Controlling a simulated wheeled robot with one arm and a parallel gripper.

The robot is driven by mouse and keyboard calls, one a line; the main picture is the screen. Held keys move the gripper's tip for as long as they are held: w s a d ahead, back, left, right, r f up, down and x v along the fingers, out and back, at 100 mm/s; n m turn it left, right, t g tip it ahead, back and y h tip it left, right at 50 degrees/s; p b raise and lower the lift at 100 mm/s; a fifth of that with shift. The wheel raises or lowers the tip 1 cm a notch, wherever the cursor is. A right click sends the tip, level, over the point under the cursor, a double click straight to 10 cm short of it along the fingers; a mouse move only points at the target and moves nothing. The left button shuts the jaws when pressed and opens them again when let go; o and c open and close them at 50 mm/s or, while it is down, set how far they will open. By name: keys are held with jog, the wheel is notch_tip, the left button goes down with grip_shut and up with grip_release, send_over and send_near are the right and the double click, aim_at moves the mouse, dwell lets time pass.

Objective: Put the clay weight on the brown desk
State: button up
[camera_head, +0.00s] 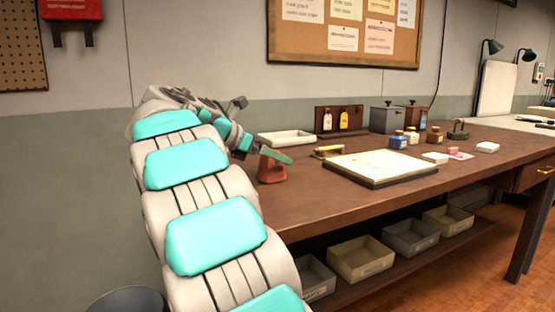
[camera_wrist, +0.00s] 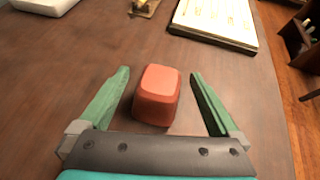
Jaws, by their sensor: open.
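The clay weight is a reddish-orange block (camera_wrist: 157,95) with rounded edges. It rests on the brown desk (camera_wrist: 75,60) and stands between my gripper's two green fingers, with a gap on each side. In the head view the clay weight (camera_head: 271,170) sits near the left end of the brown desk (camera_head: 330,208). My gripper (camera_wrist: 160,80) is open around the weight; in the head view one green finger (camera_head: 275,156) reaches across just above or in front of the weight, and my arm hides the desk's left end.
A white tray (camera_head: 285,138) lies behind the weight. A pale board with a dark edge (camera_head: 380,166) lies to the right. Jars (camera_head: 398,140) and boxes stand further back. Several bins (camera_head: 360,258) sit on the lower shelf. The desk front near the weight is clear.

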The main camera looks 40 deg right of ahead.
jog(key=v, duration=0.9)
jog(key=shift+a+p, duration=0.25)
jog(key=shift+p, duration=0.15)
jog(key=shift+r, duration=0.1)
